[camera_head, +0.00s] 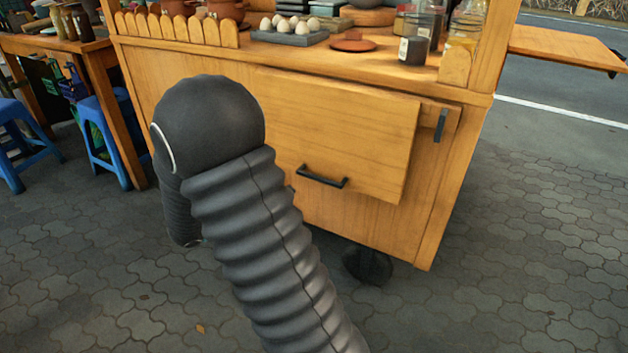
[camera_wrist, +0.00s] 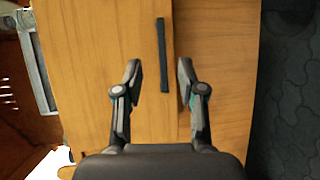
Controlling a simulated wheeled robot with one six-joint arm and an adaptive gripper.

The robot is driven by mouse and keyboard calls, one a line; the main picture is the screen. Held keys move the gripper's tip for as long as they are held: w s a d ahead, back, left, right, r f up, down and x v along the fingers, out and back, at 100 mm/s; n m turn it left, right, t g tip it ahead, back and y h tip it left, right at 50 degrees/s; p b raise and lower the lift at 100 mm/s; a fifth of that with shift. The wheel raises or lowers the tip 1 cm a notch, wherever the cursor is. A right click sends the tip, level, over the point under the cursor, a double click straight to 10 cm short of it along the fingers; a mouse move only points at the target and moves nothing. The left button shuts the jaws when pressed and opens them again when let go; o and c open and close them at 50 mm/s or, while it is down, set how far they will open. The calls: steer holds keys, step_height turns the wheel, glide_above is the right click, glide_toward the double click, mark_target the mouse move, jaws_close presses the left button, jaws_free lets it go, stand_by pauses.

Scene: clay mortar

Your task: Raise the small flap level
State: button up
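A wooden flap (camera_head: 345,125) with a black bar handle (camera_head: 322,178) near its lower edge hangs on the front of the cart. Its lower edge and right side stand slightly out from the front. My black arm covers its left part. In the wrist view the flap (camera_wrist: 100,50) fills the middle, and the handle (camera_wrist: 162,55) runs upright in the picture. My gripper (camera_wrist: 158,75) is open, with one fingertip on each side of the handle's near end in the picture. Contact cannot be told. In the head view my gripper is hidden behind my arm.
A narrow panel with a dark upright handle (camera_head: 440,125) lies right of the flap. The countertop above holds an egg tray (camera_head: 290,38) and jars. A board (camera_head: 565,47) juts out at right. Blue stools (camera_head: 105,140) stand at left. Pavement (camera_head: 500,280) is open at lower right.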

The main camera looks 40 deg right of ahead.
mark_target(317, 180)
steer(key=shift+n+t+h, duration=0.4)
steer(key=shift+t+h, duration=0.4)
steer(key=shift+t, duration=0.1)
steer(key=w+d, duration=0.1)
steer(key=d, duration=0.3)
steer(key=w+d+f, duration=0.1)
steer(key=d, duration=0.4)
steer(key=w+d+f, duration=0.1)
steer(key=d, duration=0.3)
steer(key=shift+w+d+f+p, duration=0.15)
steer(key=shift+w+d+p, duration=0.05)
steer(key=shift+d+p, duration=0.15)
jaws_close()
